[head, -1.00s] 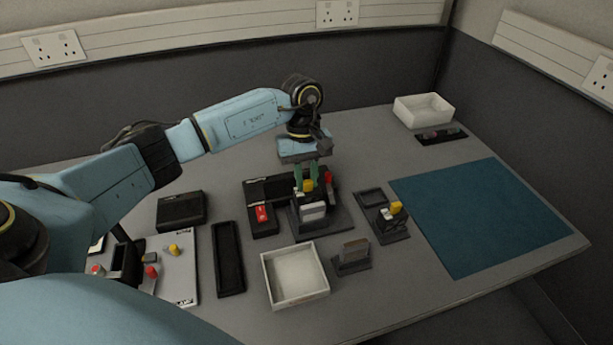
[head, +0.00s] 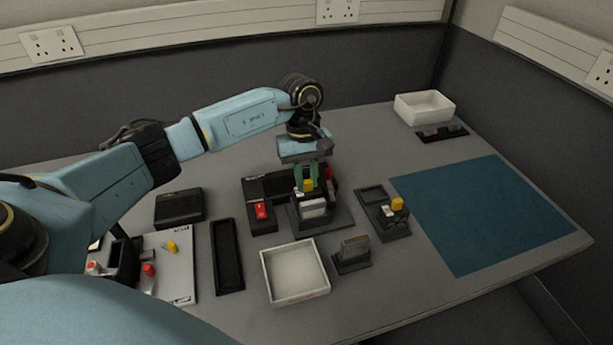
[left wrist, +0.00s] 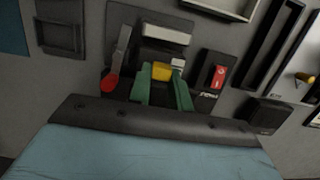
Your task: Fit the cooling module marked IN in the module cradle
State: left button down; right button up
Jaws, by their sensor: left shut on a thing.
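My left gripper (head: 306,178) comes down from above at the middle of the table, its green fingers closed on the yellow grip (head: 308,185) of a module. The grip also shows between the green fingers in the left wrist view (left wrist: 161,72). Below it is a dark cradle (head: 337,216) with a pale block (head: 314,208) at its front. A lever with a red end (left wrist: 110,84) stands beside the fingers in the left wrist view. I cannot read an IN mark, and the module's lower part is hidden, so its seating cannot be told. My right gripper does not show.
A dark holder with a yellow-topped piece (head: 397,204) stands to the right, beside a blue mat (head: 480,215). A white open box (head: 295,297) and a small dark stand (head: 353,264) are in front. A red switch (head: 262,210) sits left of the cradle. A white bin (head: 424,96) stands at the back.

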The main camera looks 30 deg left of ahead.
pick_arm(q)
jog(key=shift+f, duration=0.1)
dwell(0.3)
jog(key=shift+f+b, duration=0.75)
jog(key=shift+b, duration=0.1)
jog(key=c, duration=0.9)
grip_release()
jog(key=shift+s+d+p+v, duration=0.2)
jog(key=shift+p+v, duration=0.5)
jog(key=shift+v, duration=0.55)
jog(key=shift+s+d+p+v, duration=0.2)
jog(key=shift+p+v, duration=0.45)
jog(key=shift+v, duration=0.6)
jog(key=shift+s+d+p+v, duration=0.1)
jog(key=shift+d+p+v, duration=0.1)
jog(key=shift+p+v, duration=0.75)
jog(key=shift+r, duration=0.45)
